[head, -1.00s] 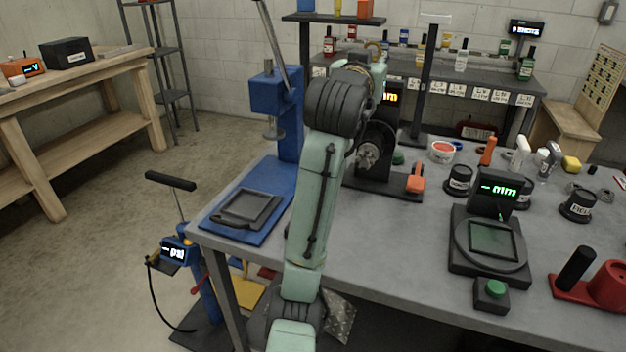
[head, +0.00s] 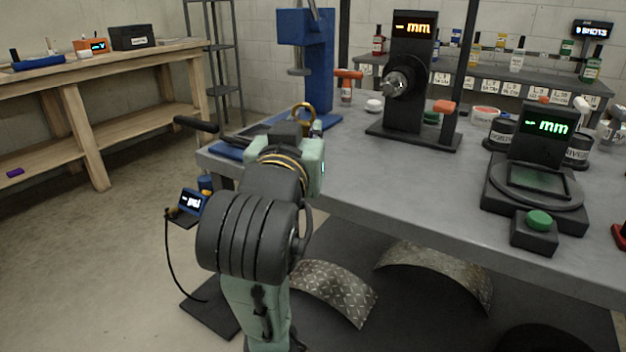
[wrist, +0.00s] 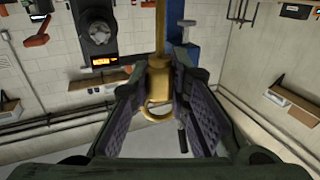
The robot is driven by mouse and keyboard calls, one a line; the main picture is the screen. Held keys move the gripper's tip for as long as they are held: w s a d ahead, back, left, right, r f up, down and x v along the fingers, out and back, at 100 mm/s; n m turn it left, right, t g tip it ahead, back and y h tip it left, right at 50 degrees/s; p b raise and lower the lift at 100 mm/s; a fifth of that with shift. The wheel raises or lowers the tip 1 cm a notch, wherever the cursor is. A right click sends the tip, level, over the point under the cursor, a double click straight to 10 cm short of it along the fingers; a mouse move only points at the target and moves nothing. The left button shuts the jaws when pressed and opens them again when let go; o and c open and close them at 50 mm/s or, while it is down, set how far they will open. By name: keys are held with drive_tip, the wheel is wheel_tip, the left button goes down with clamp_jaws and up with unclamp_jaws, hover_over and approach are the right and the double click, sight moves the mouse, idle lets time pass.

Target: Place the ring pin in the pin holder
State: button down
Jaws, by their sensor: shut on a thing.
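The ring pin is brass-coloured. Its ring (head: 304,114) shows above the end of my arm in the head view, near the left end of the grey workbench. In the wrist view the ring pin (wrist: 158,84) sits between both fingers of my gripper (wrist: 160,66), which is shut on it. Its shank extends toward the top of that picture and its ring hangs toward the palm. My arm hides most of the gripper in the head view. I cannot pick out the pin holder with certainty.
A blue press (head: 306,60) stands at the workbench's left end, close behind my gripper. A black spindle device with an orange display (head: 412,75) stands to its right. A turntable gauge (head: 532,190) sits further right. The grey workbench top (head: 390,185) between them is clear.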

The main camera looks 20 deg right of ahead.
drive_tip(key=shift+w+f, duration=0.2)
drive_tip(key=shift+w, duration=0.1)
drive_tip(key=p+x, duration=0.1)
drive_tip(key=p, duration=0.2)
drive_tip(key=p+x, duration=0.2)
drive_tip(key=p, duration=0.1)
drive_tip(key=shift+w+a+r, duration=0.1)
drive_tip(key=shift+w+r, duration=0.25)
drive_tip(key=shift+w+d+f+p, duration=0.85)
drive_tip(key=shift+w+p, duration=0.65)
drive_tip(key=shift+w, duration=0.3)
drive_tip(key=shift+w+d+f+p, duration=0.65)
drive_tip(key=shift+w+f+p, duration=0.35)
drive_tip(key=shift+w+p, duration=0.65)
drive_tip(key=shift+w+d+f+p, duration=0.85)
drive_tip(key=shift+w+p, duration=0.55)
drive_tip(key=shift+w, duration=0.5)
drive_tip(key=shift+a+f, duration=0.1)
drive_tip(key=shift+f, duration=0.15)
drive_tip(key=c, duration=1.5)
unclamp_jaws()
